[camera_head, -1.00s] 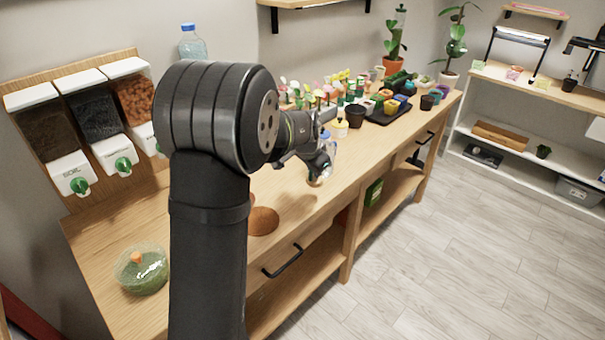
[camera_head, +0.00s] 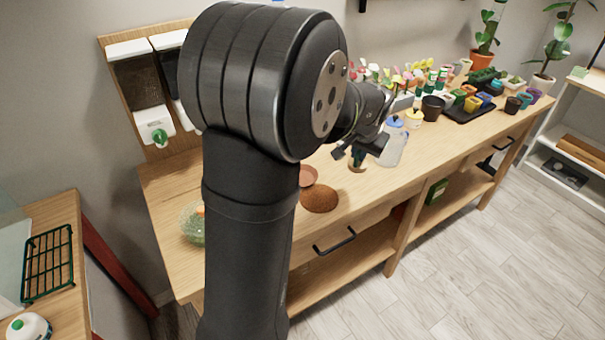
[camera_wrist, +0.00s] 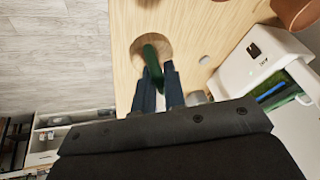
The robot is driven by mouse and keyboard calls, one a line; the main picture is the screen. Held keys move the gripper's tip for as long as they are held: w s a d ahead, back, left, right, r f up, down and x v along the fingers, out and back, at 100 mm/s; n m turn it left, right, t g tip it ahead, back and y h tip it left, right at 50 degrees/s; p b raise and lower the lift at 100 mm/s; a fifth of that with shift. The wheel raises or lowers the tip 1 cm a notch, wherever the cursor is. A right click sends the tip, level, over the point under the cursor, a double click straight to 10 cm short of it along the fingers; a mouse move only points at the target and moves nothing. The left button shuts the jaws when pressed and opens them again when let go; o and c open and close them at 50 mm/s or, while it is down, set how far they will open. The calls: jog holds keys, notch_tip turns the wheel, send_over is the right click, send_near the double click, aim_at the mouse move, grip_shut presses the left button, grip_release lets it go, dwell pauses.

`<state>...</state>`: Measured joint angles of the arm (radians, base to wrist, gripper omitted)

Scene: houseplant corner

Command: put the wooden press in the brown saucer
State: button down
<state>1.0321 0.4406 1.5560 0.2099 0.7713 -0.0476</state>
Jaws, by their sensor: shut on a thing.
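My gripper (camera_head: 361,152) is shut on the wooden press, above the bench. In the wrist view the press's green handle (camera_wrist: 152,66) lies between my two fingertips (camera_wrist: 160,85). Its round wooden base (camera_wrist: 136,48) shows beyond the handle, so the press hangs base down. A brown round thing (camera_head: 319,199), which I take for the brown saucer, lies near the bench's front edge, left of and nearer than my gripper. Its inside is not clear. A reddish-brown dish or pot (camera_head: 308,176) is just behind it, partly hidden by my arm.
Small pots and a black tray (camera_head: 470,112) fill the bench's far right. A green-filled tub (camera_head: 191,223) is at the left, partly behind my arm. Dispensers (camera_head: 150,110) stand at the back left.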

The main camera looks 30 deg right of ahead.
jog(key=w+a+f+n, duration=0.1)
jog(key=w+a+f, duration=0.1)
jog(key=w+a, duration=0.1)
jog(key=w+a+f+n, duration=0.1)
jog(key=w+a+f, duration=0.1)
jog(key=w, duration=0.4)
jog(key=w+a+f+n+t+y, duration=0.1)
jog(key=w+a+f, duration=0.1)
jog(key=w+a, duration=0.2)
jog(key=shift+w+a+f, duration=0.1)
jog(key=shift+w+f, duration=0.15)
jog(key=shift+w, duration=0.2)
jog(key=shift+w+f, duration=0.1)
jog(key=shift+f, duration=1.9)
jog(key=c, duration=1.5)
grip_release()
jog(key=shift+f, duration=0.1)
jog(key=v, duration=1.2)
